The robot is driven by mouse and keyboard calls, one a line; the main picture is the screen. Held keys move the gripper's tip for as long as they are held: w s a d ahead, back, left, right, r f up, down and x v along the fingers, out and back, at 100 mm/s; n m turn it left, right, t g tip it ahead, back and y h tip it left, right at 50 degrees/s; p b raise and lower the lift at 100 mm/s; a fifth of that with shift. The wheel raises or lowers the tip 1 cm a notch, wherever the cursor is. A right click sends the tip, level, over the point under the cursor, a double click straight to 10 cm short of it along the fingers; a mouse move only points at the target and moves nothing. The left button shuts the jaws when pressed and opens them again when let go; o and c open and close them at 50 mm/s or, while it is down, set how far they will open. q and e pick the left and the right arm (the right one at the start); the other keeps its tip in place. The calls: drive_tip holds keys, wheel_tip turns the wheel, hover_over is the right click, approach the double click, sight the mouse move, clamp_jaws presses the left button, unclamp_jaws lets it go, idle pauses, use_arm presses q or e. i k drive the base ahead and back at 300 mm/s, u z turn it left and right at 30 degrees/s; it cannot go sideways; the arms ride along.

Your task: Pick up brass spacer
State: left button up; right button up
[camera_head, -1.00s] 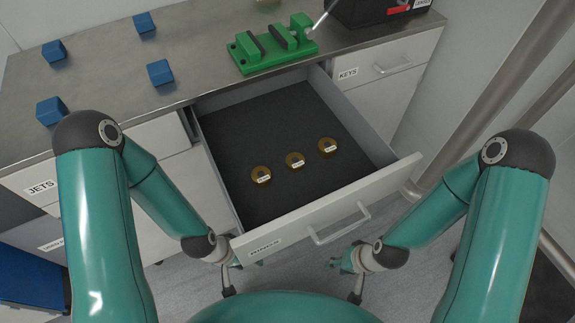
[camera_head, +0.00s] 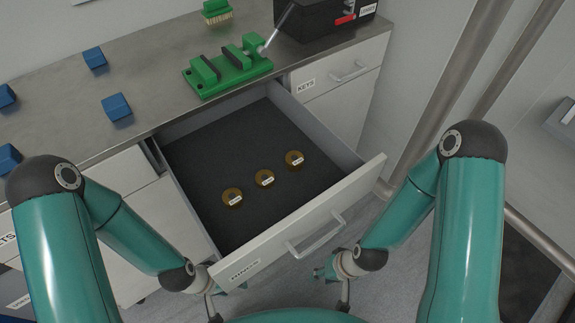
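Three round brass spacers with white labels lie in a row on the dark floor of the open drawer (camera_head: 205,165): a left one (camera_head: 230,192), a middle one (camera_head: 263,173) and a right one (camera_head: 293,154). They are apart from one another. The label text is too small to read. My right gripper (camera_head: 335,284) is low in front of the drawer, outside it and away from the spacers. My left gripper (camera_head: 214,305) is low at the drawer's front left corner, partly cut off by the frame and my body. I see nothing held in either, but their finger gaps are unclear.
The drawer front with its handle (camera_head: 318,236) stands between my grippers and the spacers. On the grey worktop (camera_head: 160,75) are a green vise (camera_head: 228,72), several blue blocks (camera_head: 116,107), a brush (camera_head: 217,14) and a black box (camera_head: 318,18). The drawer floor around the spacers is clear.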

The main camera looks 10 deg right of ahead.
sight(293, 159)
drive_tip(key=z, duration=0.3)
drive_tip(key=k, duration=1.95)
drive_tip(key=u, duration=0.55)
drive_tip(key=i, duration=1)
